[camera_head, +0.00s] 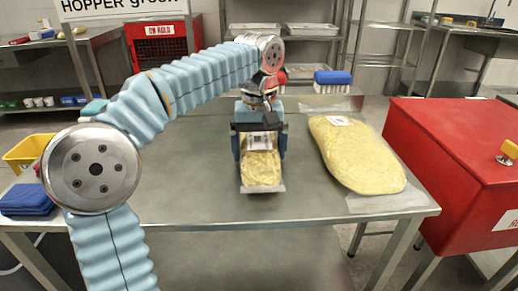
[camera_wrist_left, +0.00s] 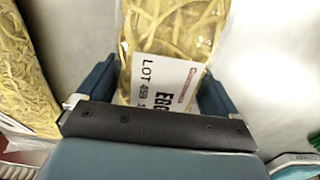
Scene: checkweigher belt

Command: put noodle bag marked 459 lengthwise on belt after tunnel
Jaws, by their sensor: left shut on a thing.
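My left gripper (camera_head: 262,135) is shut on a small clear bag of yellow noodles (camera_head: 261,170), gripped across its width above the steel table. In the left wrist view the bag (camera_wrist_left: 175,28) sits between the two blue fingers (camera_wrist_left: 158,95), and its white label reads LOT 459. In the head view the bag's long side points toward me. I cannot tell whether it touches the table. The belt and tunnel are not in view. My right gripper is not in view.
A large bag of yellow noodles (camera_head: 357,155) lies on the steel table (camera_head: 200,195) to the right; a blue-backed brush (camera_head: 332,80) is behind. A red cabinet (camera_head: 455,150) stands at the right. A yellow bin (camera_head: 28,152) and folded blue cloth (camera_head: 28,199) are at the left.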

